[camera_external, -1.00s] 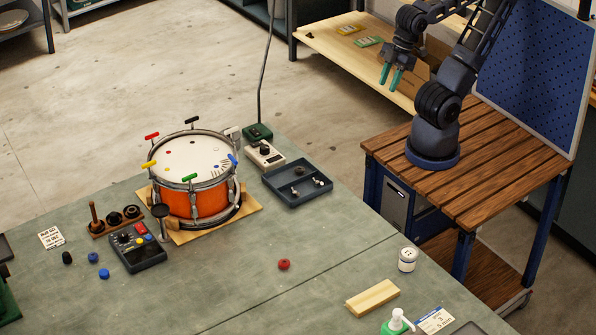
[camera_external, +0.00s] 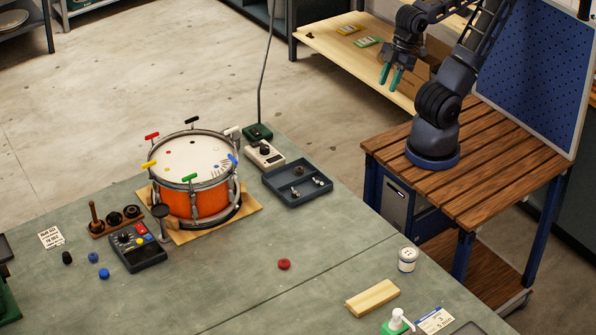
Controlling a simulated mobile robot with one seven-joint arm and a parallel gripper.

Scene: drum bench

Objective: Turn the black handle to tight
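The black handle (camera_external: 191,121) sits at the far side of the rim of an orange drum (camera_external: 186,205) with a white head. Other coloured handles ring the rim: red (camera_external: 151,136), yellow (camera_external: 149,164), green (camera_external: 189,178), blue (camera_external: 233,159) and white (camera_external: 233,131). The drum stands on a wooden board (camera_external: 252,206) on the bench. My gripper (camera_external: 390,78) is up at the top right, far from the drum.
Near the drum are a dark tray (camera_external: 272,183) with small parts, a white box with a knob (camera_external: 263,156), a dark control box (camera_external: 143,257) and a wooden rack (camera_external: 93,223). A red knob (camera_external: 284,264) lies in front. A jar (camera_external: 407,259) and wood block (camera_external: 372,298) stand right.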

